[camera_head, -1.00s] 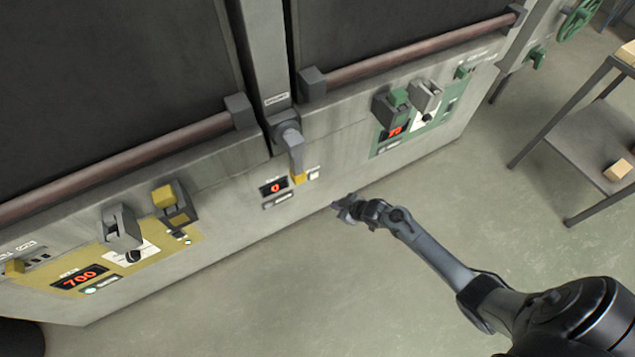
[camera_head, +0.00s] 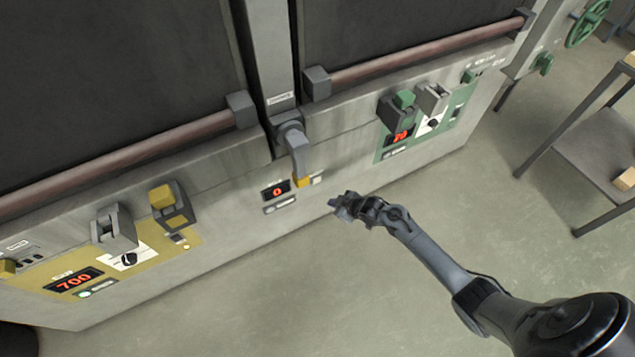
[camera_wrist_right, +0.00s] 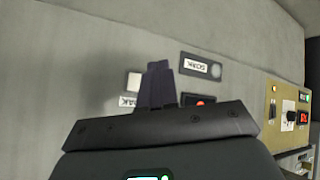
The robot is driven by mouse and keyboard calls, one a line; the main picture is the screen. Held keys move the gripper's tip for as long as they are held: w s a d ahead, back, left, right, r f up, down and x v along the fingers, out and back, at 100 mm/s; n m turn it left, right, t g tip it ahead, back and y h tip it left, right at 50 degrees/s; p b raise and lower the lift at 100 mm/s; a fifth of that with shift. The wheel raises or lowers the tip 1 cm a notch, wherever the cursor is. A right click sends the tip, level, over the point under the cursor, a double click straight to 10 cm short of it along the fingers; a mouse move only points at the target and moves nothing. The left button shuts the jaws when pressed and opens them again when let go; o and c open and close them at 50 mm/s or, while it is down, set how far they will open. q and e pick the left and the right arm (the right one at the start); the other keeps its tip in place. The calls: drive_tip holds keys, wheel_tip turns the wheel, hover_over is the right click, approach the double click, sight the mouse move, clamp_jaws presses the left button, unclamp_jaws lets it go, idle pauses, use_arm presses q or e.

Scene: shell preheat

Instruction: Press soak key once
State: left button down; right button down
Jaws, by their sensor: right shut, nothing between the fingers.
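The soak key is a small white square key (camera_head: 317,180) on the grey front panel, right of the red "0" display (camera_head: 277,189). In the right wrist view the white key (camera_wrist_right: 134,82) shows just left of my fingers, with a partly covered label below it. A "SOAK" plate (camera_wrist_right: 194,66) with a grey lamp lies right of the fingertips. My right gripper (camera_head: 333,204) is shut and empty, below and right of the key in the head view. Its closed fingers (camera_wrist_right: 158,75) point at the panel; I cannot tell the exact gap. My left gripper is not in view.
A grey lever with a yellow tip (camera_head: 302,182) hangs close to the key's left. The yellow panel (camera_head: 150,240) shows 700; the green panel (camera_head: 440,125) shows 70. Both carry block-like switches. A metal shelf (camera_head: 590,140) stands right. The floor between is clear.

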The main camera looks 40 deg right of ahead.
sight(317, 180)
drive_tip(key=w+d+b, duration=0.1)
drive_tip(key=w+b, duration=0.3)
drive_tip(key=w, duration=0.3)
idle(0.5)
idle(0.6)
idle(0.8)
drive_tip(key=shift+w+b, duration=0.15)
drive_tip(key=shift+b, duration=0.15)
drive_tip(key=shift+w, duration=0.35)
drive_tip(key=shift+w+d, duration=0.1)
drive_tip(key=shift+w, duration=0.05)
idle(0.5)
